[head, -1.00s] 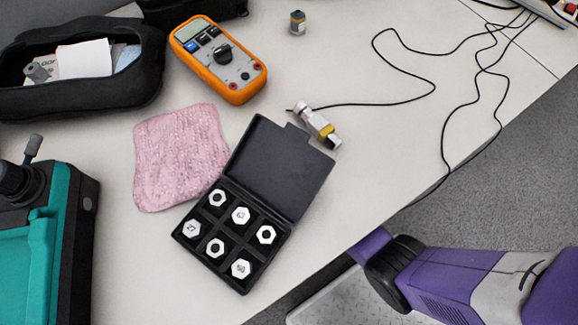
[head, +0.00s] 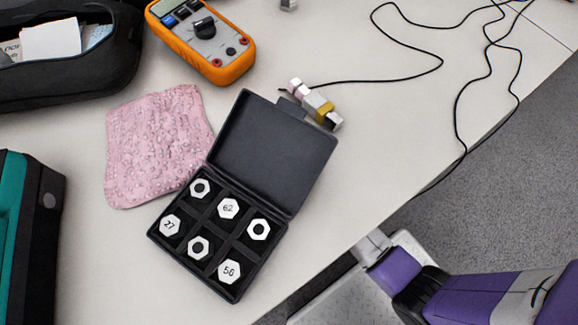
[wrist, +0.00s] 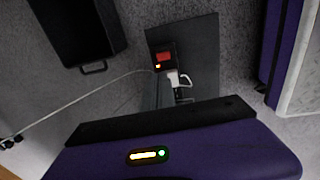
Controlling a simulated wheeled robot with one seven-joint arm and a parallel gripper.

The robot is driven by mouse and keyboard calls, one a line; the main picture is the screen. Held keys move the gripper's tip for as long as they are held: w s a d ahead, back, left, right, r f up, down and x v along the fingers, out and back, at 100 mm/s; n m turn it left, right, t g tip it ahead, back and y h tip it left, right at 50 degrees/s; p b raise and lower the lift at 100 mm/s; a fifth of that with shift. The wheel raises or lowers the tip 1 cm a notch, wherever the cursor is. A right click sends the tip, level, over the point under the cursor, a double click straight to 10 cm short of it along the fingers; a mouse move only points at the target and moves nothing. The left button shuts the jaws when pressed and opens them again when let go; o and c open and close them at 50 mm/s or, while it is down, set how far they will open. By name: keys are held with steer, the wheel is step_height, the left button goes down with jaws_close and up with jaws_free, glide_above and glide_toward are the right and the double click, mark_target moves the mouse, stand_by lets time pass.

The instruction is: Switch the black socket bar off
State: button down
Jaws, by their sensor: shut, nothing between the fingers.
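The black socket bar (wrist: 180,94) shows in the wrist view, upper middle, against a dark grey panel (wrist: 203,48). It has a red switch (wrist: 163,57) with a small orange light glowing beside it. A white plug (wrist: 178,78) sits in it below the switch. My gripper (wrist: 165,88) is shut and empty; its narrow fingers, hard to make out in the dark, point toward the socket bar. I cannot tell whether they touch it. The lower part of the bar is partly hidden by my purple hand. The head view does not show the bar.
In the wrist view a black bin (wrist: 78,40) stands upper left and a pale cable (wrist: 85,100) runs left from the bar. In the head view the table (head: 360,150) holds a box of hex nuts (head: 272,150), a pink cloth (head: 158,145) and an orange multimeter (head: 205,40).

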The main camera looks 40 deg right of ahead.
steer(key=shift+f, duration=0.1)
steer(key=f+b, duration=0.2)
steer(key=f, duration=0.2)
steer(key=w+f+b, duration=0.1)
steer(key=f+b, duration=0.2)
steer(key=f, duration=0.2)
steer(key=f+b, duration=0.3)
steer(key=f, duration=0.1)
steer(key=shift+w+f, duration=0.35)
steer(key=shift+f, duration=0.05)
